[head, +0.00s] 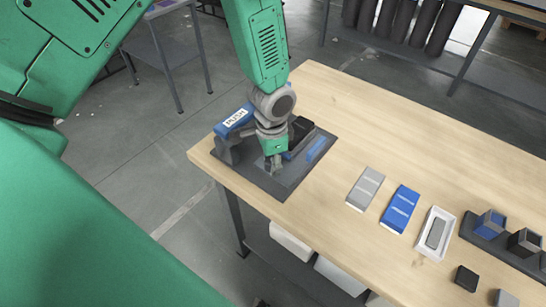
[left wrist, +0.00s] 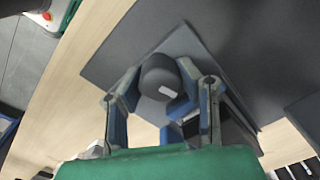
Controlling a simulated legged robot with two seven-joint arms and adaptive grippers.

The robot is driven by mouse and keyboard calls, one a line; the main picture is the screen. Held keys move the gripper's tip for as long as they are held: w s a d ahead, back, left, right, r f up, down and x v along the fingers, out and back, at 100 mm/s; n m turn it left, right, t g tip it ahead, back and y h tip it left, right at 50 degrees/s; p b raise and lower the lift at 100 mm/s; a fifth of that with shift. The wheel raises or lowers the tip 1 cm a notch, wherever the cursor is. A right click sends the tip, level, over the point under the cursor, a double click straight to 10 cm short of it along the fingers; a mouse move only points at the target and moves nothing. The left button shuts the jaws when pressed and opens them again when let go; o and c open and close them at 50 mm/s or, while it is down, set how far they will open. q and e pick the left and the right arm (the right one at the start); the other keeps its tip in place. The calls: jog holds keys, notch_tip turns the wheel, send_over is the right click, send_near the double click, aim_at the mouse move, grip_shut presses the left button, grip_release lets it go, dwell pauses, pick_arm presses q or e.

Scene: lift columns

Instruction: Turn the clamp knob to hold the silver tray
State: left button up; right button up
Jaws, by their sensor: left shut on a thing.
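The clamp knob (left wrist: 158,73) is a dark rounded knob with a white mark in the left wrist view. My left gripper (head: 272,164) reaches down over the dark fixture plate (head: 291,181) at the table's left corner. Its two blue-padded fingers sit on either side of the knob, shut on it. In the head view the gripper hides the knob. A lighter grey flat piece (left wrist: 186,45) lies beneath the knob; I cannot tell whether this is the silver tray or how firmly it is held. My right gripper is not in view.
A blue part labelled PUSH (head: 235,119) stands at the fixture's left. To the right on the wooden table (head: 370,130) are a grey block (head: 366,188), a blue block (head: 400,208), a white tray (head: 424,246) and a dark holder (head: 490,246). The table's back is clear.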

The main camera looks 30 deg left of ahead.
pick_arm(q)
jog(key=shift+s+f, duration=0.2)
jog(key=shift+s, duration=0.1)
jog(key=o, duration=0.8)
jog(key=shift+w+a+r, duration=0.1)
jog(key=shift+w+r, duration=0.05)
notch_tip(320, 180, up, 2)
jog(key=shift+w+p, duration=0.1)
jog(key=shift+p, duration=0.9)
notch_tip(320, 180, up, 5)
jog(key=p, duration=0.4)
jog(key=shift+p, duration=0.3)
